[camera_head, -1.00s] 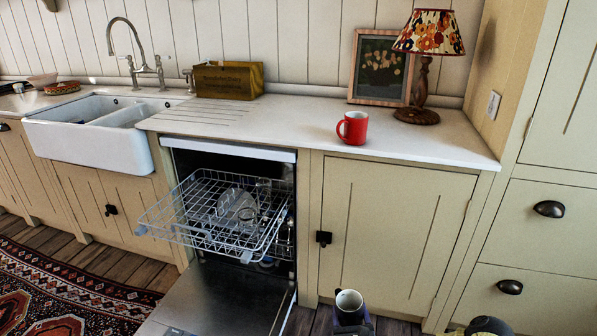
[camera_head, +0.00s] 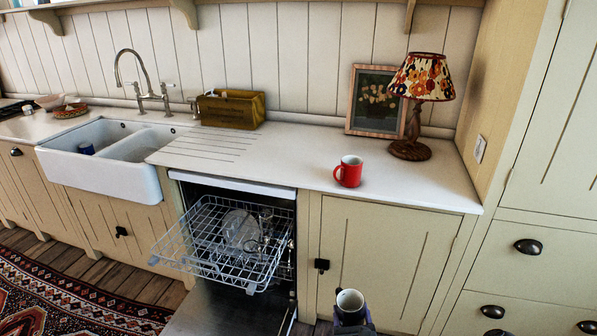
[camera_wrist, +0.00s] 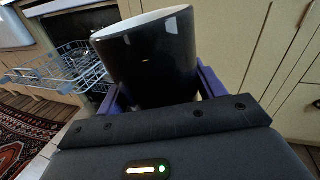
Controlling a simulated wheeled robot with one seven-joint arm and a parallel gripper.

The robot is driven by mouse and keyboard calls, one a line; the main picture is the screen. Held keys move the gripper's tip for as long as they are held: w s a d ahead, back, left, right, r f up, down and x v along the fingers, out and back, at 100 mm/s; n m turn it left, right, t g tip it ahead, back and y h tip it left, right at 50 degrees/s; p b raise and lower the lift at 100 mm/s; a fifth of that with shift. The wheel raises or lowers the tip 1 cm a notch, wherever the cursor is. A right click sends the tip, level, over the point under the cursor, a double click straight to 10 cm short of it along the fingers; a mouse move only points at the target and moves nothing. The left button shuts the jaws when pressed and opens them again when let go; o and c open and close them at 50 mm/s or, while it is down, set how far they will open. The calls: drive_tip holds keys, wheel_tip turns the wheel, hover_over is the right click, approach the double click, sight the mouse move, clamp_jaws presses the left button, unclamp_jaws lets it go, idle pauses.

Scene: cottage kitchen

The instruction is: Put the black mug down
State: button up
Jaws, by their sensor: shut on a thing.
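The black mug (camera_head: 349,302) is dark outside and pale inside, upright at the bottom of the head view, in front of the cabinet door. In the wrist view the black mug (camera_wrist: 152,62) stands between the fingers of my gripper (camera_wrist: 158,98), which is shut on it. The head view shows my gripper (camera_head: 352,322) below the mug's rim, lower than the worktop and apart from it. The mug's handle is not clearly visible.
The pale worktop (camera_head: 280,165) holds a red mug (camera_head: 348,171), a lamp (camera_head: 417,90), a picture frame (camera_head: 376,100) and a box (camera_head: 231,109). Its front right is clear. The dishwasher stands open, its rack (camera_head: 215,262) pulled out with glassware. A sink (camera_head: 100,178) is at left.

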sight(358, 313)
wheel_tip(358, 313, up, 14)
drive_tip(key=s+p, duration=0.1)
drive_tip(key=p, duration=1)
drive_tip(key=shift+f, duration=0.15)
drive_tip(key=shift+s, duration=0.1)
drive_tip(key=shift+s+f, duration=1.1)
drive_tip(key=shift+f, duration=0.3)
drive_tip(key=shift+s+f, duration=1.1)
drive_tip(key=shift+f, duration=0.25)
drive_tip(key=shift+d, duration=0.1)
